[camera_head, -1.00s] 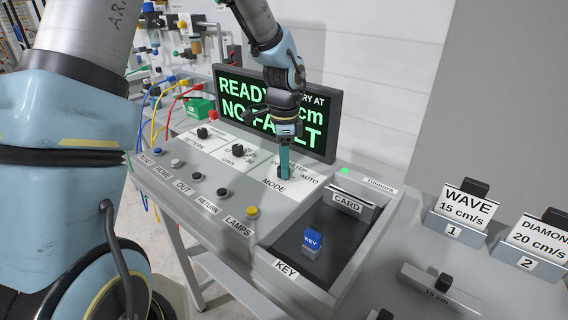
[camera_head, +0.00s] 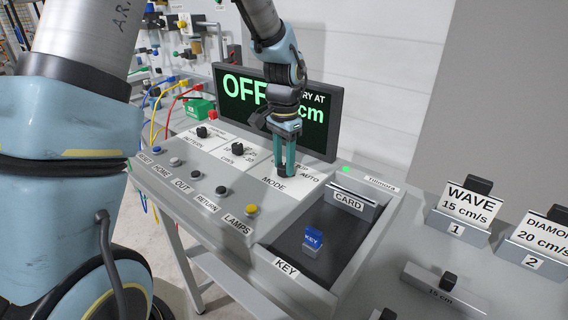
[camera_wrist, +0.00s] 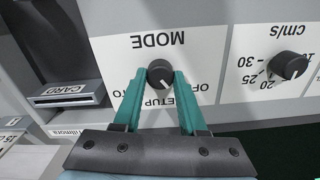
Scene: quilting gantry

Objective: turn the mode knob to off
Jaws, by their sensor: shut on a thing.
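The mode knob (camera_wrist: 160,74) is a small black round knob on a white plate marked MODE, with OFF, SETUP and AUTO around it. In the wrist view its white pointer line slants toward the OFF side of the plate. My gripper (camera_wrist: 160,80) has its two teal fingers on either side of the knob and is shut on it. In the head view my gripper (camera_head: 286,172) reaches down to the plate and hides most of the knob. The display (camera_head: 275,108) behind the panel reads OFF, with part of its text hidden by my arm.
A speed knob (camera_wrist: 288,64) marked cm/s stands beside the mode plate. The row of buttons ends in a yellow lamps button (camera_head: 252,210). A recessed tray holds a blue key (camera_head: 314,237), with a card slot (camera_head: 350,203) behind it.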

